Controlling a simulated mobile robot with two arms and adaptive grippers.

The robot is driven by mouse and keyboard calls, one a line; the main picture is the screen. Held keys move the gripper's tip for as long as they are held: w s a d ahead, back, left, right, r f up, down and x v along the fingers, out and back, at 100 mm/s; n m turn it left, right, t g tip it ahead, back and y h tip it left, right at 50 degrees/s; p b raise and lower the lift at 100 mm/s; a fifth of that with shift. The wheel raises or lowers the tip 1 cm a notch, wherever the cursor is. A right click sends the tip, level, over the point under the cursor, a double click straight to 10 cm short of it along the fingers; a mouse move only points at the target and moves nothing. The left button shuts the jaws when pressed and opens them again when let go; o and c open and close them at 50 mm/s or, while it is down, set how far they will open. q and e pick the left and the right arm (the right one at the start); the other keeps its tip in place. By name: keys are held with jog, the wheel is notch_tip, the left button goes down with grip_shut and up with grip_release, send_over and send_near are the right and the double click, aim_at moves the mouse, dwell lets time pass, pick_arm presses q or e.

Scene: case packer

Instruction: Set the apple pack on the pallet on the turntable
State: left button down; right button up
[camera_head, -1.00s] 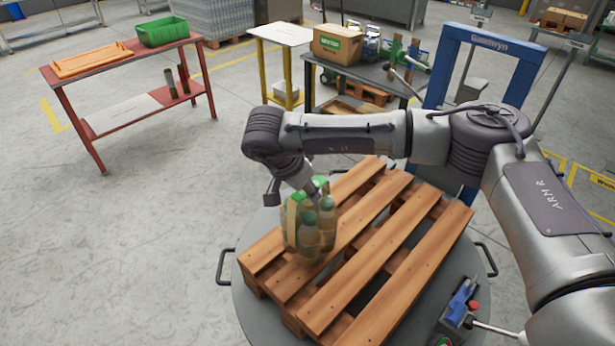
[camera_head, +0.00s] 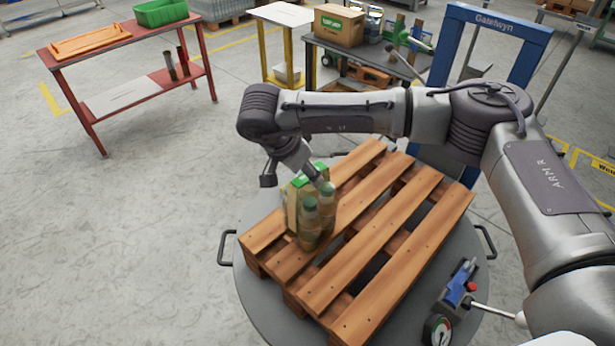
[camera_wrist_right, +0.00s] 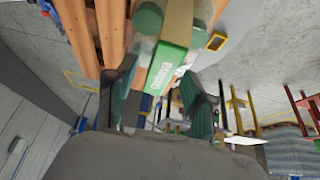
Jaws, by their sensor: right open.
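The apple pack (camera_head: 309,219), bottles with green tops around a tan carrier with a green top strip, stands on the left part of the wooden pallet (camera_head: 378,233). The pallet lies on the round grey turntable (camera_head: 262,305). My right gripper (camera_head: 316,174) is just above the pack's top, open; the arm partly hides it. In the right wrist view the pack's green strip (camera_wrist_right: 168,66) lies between and beyond the open fingers (camera_wrist_right: 162,92). I cannot tell whether a finger touches it. The pack's underside is hidden. My left gripper is out of view.
A blue frame (camera_head: 500,25) stands behind the turntable. A dark table (camera_head: 375,68) with a carton (camera_head: 338,25) and a red table (camera_head: 105,47) with trays stand farther back. A control box with a red knob (camera_head: 470,287) is at the turntable's front right. The pallet's right slats are clear.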

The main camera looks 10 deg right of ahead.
jog(key=b+v, duration=0.3)
jog(key=v, duration=0.7)
jog(key=shift+f, duration=0.1)
